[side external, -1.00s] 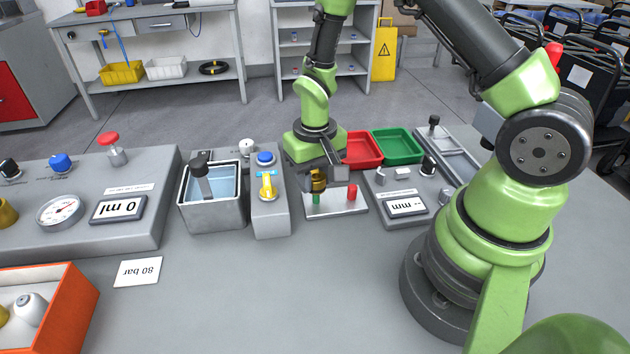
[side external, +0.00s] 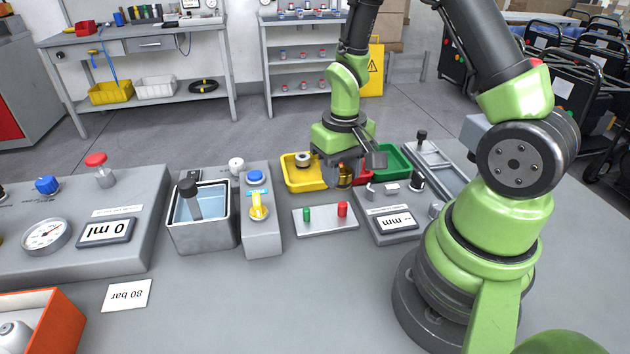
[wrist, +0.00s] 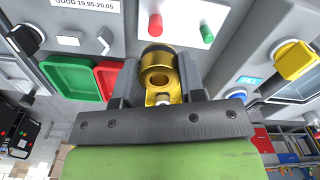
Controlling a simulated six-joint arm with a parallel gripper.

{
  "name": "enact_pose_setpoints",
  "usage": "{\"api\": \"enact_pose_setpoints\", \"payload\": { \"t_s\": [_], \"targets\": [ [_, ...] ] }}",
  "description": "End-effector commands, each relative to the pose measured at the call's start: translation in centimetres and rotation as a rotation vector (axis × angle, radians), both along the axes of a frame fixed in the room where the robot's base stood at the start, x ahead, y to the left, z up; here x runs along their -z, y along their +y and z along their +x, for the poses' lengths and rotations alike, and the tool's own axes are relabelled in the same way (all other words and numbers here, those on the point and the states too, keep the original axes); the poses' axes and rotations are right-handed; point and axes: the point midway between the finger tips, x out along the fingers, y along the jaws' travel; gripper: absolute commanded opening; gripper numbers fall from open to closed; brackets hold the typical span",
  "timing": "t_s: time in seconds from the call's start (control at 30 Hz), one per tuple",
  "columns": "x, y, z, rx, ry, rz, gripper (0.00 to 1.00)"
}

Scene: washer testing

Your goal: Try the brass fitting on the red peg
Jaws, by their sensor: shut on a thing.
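My gripper (side external: 343,168) is shut on the brass fitting (side external: 344,180), a short ring-like piece. The wrist view shows the brass fitting (wrist: 157,74) between the two dark fingers of my gripper (wrist: 160,86), its bore facing the camera. The red peg (side external: 343,209) stands upright on the right of a light plate (side external: 325,224), and a green peg (side external: 307,214) stands on its left. The fitting is behind the plate, apart from both pegs, near the yellow and red trays. Both the red peg (wrist: 155,25) and green peg (wrist: 207,33) are clear in the wrist view.
A yellow tray (side external: 305,183) with a ringed part, a red tray (side external: 366,174) and a green tray (side external: 398,166) lie behind the plate. A gauge block with display (side external: 393,221) is to the right, a yellow-handled valve block (side external: 260,230) and water tank (side external: 203,235) to the left.

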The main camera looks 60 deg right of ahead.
Motion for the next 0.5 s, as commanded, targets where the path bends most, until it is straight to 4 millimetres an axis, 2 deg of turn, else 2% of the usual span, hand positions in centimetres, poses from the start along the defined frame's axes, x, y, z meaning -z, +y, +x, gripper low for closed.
{"api": "enact_pose_setpoints", "payload": {
  "t_s": [0.07,0.5],
  "targets": [
    [0.2,-0.3,-0.5,0.0,0.003,0.001,0.1],
    [3.7,-0.3,-0.5,-0.001,0.003,-0.001,0.1]
  ]
}}
